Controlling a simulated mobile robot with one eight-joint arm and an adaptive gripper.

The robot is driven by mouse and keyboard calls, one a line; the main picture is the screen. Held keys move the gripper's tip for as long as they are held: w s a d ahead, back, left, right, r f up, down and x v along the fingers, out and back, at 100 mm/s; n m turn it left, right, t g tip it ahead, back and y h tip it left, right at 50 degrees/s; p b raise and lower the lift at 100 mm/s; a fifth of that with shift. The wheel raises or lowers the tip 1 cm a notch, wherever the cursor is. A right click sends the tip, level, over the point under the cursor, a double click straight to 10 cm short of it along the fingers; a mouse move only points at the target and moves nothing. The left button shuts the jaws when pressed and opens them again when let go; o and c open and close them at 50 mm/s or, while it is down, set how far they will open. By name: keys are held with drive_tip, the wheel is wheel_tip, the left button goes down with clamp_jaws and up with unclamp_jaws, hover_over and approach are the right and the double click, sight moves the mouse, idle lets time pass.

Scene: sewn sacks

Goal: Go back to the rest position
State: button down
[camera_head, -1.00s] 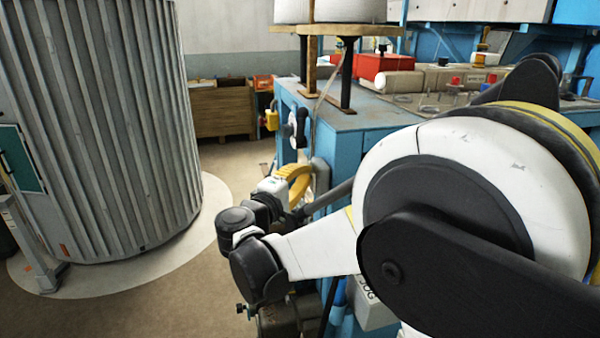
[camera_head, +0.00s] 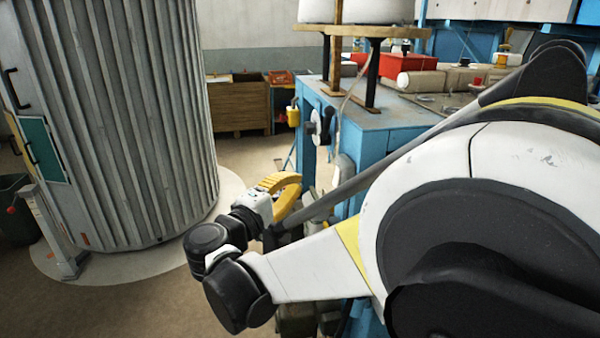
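My white and black arm fills the right and lower middle of the head view. Its wrist reaches left and ends at my gripper (camera_head: 284,196), which shows yellow curved parts beside a small white and black wrist piece. The fingertips are small and partly turned away, so I cannot tell whether they are apart. I see no sack in the gripper. The blue workbench (camera_head: 366,140) stands behind and to the right of it.
A tall ribbed grey cylinder (camera_head: 120,110) stands at the left on a pale round base, with a dark bin (camera_head: 20,215) beside it. A wooden crate (camera_head: 236,105) is at the back. Open floor lies between cylinder and workbench. Red boxes (camera_head: 400,68) sit on the bench.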

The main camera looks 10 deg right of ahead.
drive_tip(key=shift+s+a, duration=0.25)
drive_tip(key=shift+s, duration=0.15)
drive_tip(key=s+d+f+m+g+y+b, duration=0.3)
drive_tip(key=s+d+f+g+y+b, duration=0.15)
drive_tip(key=s+d+f, duration=0.6)
drive_tip(key=s+a+f+m+y+b, duration=0.1)
drive_tip(key=s+a+f+m+y, duration=0.1)
drive_tip(key=s+f+m+y, duration=0.1)
drive_tip(key=s+a+f+m+g+y+b, duration=0.1)
drive_tip(key=s+f+y, duration=0.4)
drive_tip(key=s, duration=0.5)
drive_tip(key=shift+a+f+m+b, duration=0.4)
drive_tip(key=shift+f+m+b, duration=0.2)
drive_tip(key=shift+f+m, duration=0.4)
